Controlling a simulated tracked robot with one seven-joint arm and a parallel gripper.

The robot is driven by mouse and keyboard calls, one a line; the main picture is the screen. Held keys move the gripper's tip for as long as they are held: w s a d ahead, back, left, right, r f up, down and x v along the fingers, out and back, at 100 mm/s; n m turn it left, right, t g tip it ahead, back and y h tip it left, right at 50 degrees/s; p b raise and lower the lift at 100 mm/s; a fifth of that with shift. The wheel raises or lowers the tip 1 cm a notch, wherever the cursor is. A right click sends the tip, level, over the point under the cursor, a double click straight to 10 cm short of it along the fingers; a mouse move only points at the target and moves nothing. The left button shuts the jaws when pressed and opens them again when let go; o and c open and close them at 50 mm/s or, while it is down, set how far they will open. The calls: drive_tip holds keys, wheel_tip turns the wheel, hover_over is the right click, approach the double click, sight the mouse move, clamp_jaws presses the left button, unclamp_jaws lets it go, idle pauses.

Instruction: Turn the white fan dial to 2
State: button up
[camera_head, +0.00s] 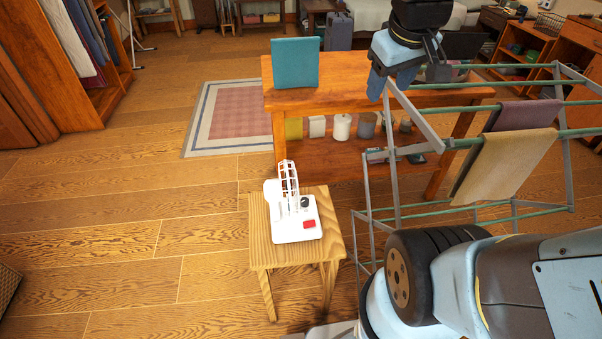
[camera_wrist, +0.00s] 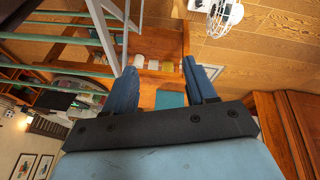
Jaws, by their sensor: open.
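The white fan (camera_head: 293,215) stands on a small wooden stool (camera_head: 262,246) in the middle of the head view. Its base carries a dark round dial (camera_head: 305,202) and a red patch (camera_head: 309,224). The dial's setting is too small to read. My gripper (camera_head: 377,86) is up and to the right of the fan, apart from it, above the wooden table. In the wrist view my gripper (camera_wrist: 160,88) is open, with nothing between its blue fingers. The white fan (camera_wrist: 224,16) shows there upside down at the top, partly cut off.
A wooden table (camera_head: 350,67) behind the stool bears a teal box (camera_head: 295,63), with several jars on its lower shelf. A metal drying rack (camera_head: 402,190) with hanging cloths (camera_head: 505,160) stands to the right, close to my arm. The floor left of the stool is clear.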

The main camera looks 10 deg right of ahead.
drive_tip(key=w+f+n+g, duration=0.2)
drive_tip(key=w+f+n, duration=0.3)
drive_tip(key=w+f, duration=0.25)
drive_tip(key=n+g+y, duration=0.5)
drive_tip(key=n, duration=1.1)
approach(305, 199)
drive_tip(key=x, duration=0.8)
drive_tip(key=shift+s+a+f, duration=0.15)
drive_tip(key=shift+s+f, duration=0.05)
drive_tip(key=shift+f, duration=0.1)
drive_tip(key=shift+h, duration=0.3)
drive_tip(key=c, duration=1)
drive_tip(key=shift+c, duration=0.2)
